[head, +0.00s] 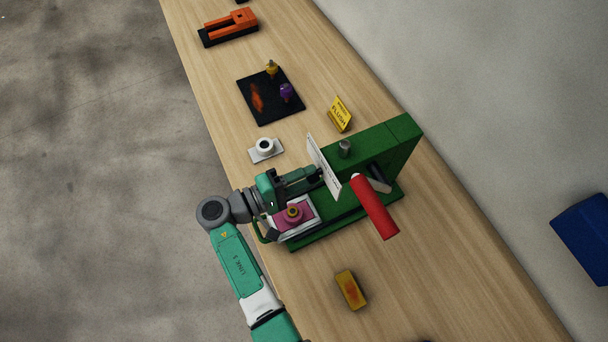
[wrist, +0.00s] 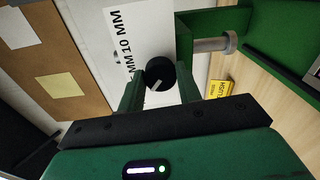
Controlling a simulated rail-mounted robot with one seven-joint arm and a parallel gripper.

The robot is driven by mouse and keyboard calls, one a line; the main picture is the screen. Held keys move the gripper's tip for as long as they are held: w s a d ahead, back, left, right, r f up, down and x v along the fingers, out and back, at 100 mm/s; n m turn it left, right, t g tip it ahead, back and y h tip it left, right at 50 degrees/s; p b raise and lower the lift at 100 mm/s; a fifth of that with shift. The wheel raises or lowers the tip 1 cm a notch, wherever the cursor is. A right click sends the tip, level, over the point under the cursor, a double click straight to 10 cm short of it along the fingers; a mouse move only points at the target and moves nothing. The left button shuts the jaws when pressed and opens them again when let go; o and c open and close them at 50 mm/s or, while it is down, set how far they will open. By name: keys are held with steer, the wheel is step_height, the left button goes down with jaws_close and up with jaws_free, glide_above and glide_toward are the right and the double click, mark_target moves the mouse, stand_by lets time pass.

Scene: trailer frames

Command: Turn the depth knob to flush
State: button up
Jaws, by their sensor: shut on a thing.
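The depth knob (wrist: 160,73) is a black round dial on a white plate (wrist: 128,28) lettered "10 MM"; other lettering is partly cut off. A pale line on the knob points down-left in the wrist view. My gripper (wrist: 161,88) is shut on the knob, one green finger on each side. In the head view my gripper (head: 316,173) meets the white plate (head: 324,167) on the green machine (head: 399,140). A yellow sign reading "FLUSH" (head: 341,114) stands on the bench behind the machine; it also shows in the wrist view (wrist: 219,88).
A red lever (head: 375,207) sticks out from the machine. A pink piece with a brass ring (head: 293,213) lies under my wrist. A yellow block (head: 350,290), a white piece (head: 264,149), a black mat (head: 271,97) and an orange tool (head: 229,27) sit on the wooden bench.

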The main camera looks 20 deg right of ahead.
steer(key=o, duration=1)
steer(key=a+b, duration=0.1)
steer(key=a, duration=0.7)
steer(key=shift+s+b, duration=0.25)
steer(key=shift+b, duration=0.15)
